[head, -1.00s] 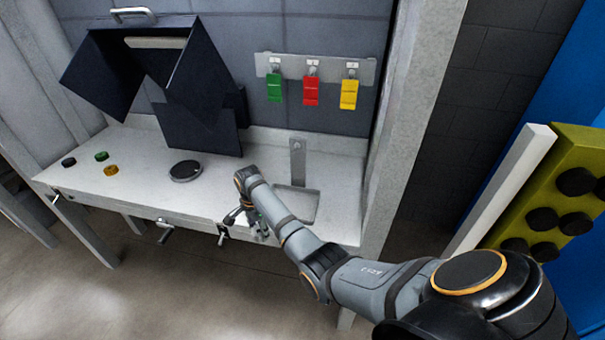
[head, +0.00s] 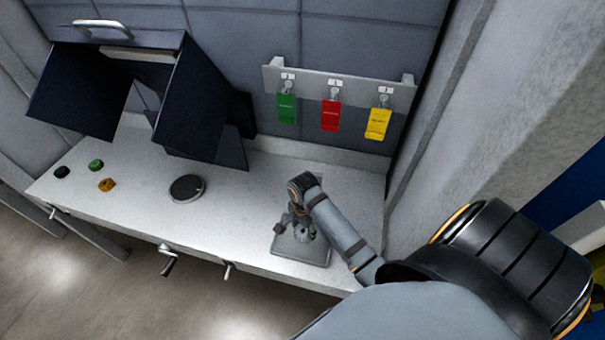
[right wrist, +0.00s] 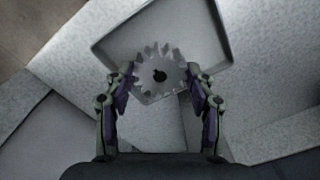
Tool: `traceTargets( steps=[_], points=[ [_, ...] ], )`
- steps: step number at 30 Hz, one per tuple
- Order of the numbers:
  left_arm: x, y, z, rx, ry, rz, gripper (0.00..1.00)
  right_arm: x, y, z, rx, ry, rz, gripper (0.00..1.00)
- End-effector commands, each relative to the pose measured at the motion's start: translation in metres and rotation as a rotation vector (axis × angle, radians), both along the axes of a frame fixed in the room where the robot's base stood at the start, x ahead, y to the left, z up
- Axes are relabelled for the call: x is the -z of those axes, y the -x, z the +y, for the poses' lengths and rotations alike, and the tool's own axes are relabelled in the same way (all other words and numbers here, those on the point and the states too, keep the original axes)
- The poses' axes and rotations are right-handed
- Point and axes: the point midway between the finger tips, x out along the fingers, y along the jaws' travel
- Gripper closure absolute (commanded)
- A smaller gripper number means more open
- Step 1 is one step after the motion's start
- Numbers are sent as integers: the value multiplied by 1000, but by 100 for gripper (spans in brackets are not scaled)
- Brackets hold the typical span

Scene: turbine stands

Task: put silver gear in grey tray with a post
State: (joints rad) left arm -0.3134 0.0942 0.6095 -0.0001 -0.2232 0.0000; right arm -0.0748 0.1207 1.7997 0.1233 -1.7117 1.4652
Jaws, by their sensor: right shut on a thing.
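The silver gear (right wrist: 150,52) is toothed, with a dark centre hole, and sits between the fingertips of my right gripper (right wrist: 160,73) in the right wrist view. The right gripper is shut on it. In the head view my right gripper (head: 299,229) is over the grey tray (head: 290,253) at the right part of the bench. The tray also shows beyond the gear in the right wrist view (right wrist: 200,45). My wrist and gripper hide the tray's post in the head view. I cannot tell whether the gear touches the tray. My left gripper is not in view.
A dark round disc (head: 187,188) lies mid-bench. Black (head: 62,172), green (head: 96,165) and orange (head: 107,185) knobs are at the left. An open dark box (head: 190,95) stands behind. Green, red (head: 331,115) and yellow tags hang on the wall. A pillar stands at right.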

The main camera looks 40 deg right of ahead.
Motion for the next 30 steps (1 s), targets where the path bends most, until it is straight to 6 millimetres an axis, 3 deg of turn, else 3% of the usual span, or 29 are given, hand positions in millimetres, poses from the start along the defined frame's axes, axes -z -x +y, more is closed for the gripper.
traceTargets(
  steps=[5,13,23,30],
  points=[
    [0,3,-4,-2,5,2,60,26,0,0,1,-1,3,100],
    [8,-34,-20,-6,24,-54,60,63,-1,0,0,1,0,100],
    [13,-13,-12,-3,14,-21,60,72,-1,0,0,1,-2,100],
    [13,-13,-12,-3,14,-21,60,72,-1,0,0,1,-1,100]
  ],
)
